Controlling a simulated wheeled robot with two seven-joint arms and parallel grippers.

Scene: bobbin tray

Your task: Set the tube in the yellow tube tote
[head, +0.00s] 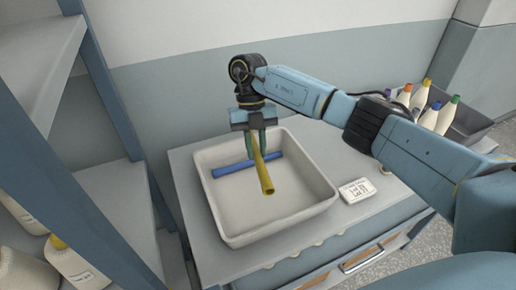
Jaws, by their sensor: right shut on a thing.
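My right gripper (256,148) is shut on a yellow tube (264,177) near its far end. The tube's open near end points toward me. It hangs over the inside of a pale cream tray-like tote (331,204); I cannot tell whether it touches the floor of the tote. A blue tube (234,168) lies across the tote floor, behind and partly hidden by the yellow tube and the fingers. No yellow-coloured tote shows. My left gripper is out of view.
The tote stands on a grey cabinet top (187,184). A small white label card (357,190) lies right of it. A grey bin (466,122) at the right holds several bobbins or bottles with coloured tops. A shelf unit (118,198) stands close on the left.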

